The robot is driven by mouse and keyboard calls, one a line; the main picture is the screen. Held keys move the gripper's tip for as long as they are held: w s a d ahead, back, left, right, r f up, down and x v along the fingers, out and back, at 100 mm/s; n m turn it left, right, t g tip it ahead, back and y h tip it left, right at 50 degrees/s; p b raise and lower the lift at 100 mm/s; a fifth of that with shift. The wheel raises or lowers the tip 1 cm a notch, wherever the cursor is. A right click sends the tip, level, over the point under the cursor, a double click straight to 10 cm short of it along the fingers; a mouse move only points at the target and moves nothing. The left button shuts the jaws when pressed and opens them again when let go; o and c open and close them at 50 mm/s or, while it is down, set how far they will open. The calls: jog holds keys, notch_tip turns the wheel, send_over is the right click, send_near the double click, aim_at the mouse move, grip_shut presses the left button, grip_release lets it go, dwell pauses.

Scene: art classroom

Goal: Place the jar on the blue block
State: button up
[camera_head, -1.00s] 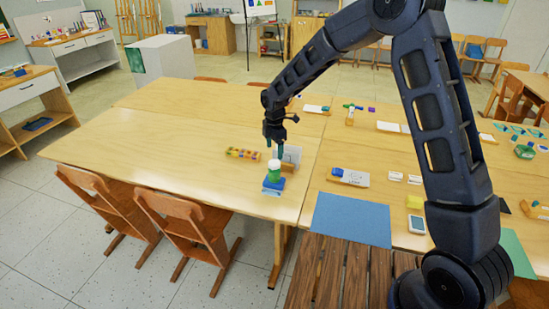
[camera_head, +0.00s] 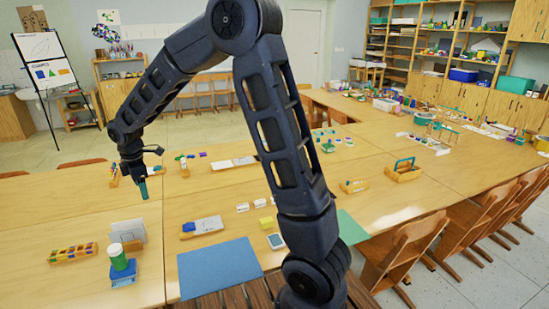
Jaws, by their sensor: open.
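The jar (camera_head: 118,259), green with a pale top, stands upright on the blue block (camera_head: 123,274) at the lower left of the head view, near the front of the table. My gripper (camera_head: 143,191) hangs over the table, up and to the right of the jar in the picture and well apart from it. It points down, and nothing shows between its fingers. The gap between the fingers is too small to make out clearly.
A white card (camera_head: 128,231) stands behind the jar, and a yellow tray of coloured pieces (camera_head: 73,253) lies to its left. A blue mat (camera_head: 219,268) lies on the table to the right. A wooden carrier (camera_head: 403,173) and several chairs are farther right.

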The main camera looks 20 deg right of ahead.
jog(key=s+d+r+m+t, duration=0.1)
jog(key=s+d+r+m, duration=0.2)
jog(key=d, duration=0.5)
jog(key=s+d+r+m, duration=0.1)
jog(key=d+r+m, duration=0.35)
jog(key=d, duration=0.35)
jog(key=s+d+r+m+t, duration=0.1)
jog(key=s+d+r+m, duration=0.15)
jog(key=d+r, duration=0.45)
jog(key=s+d+m+t, duration=0.1)
jog(key=s+d+m, duration=1)
jog(key=s+d, duration=0.5)
jog(key=shift+s+d+f+m+t, duration=0.3)
jog(key=shift+d+f, duration=0.1)
jog(key=shift+d, duration=0.4)
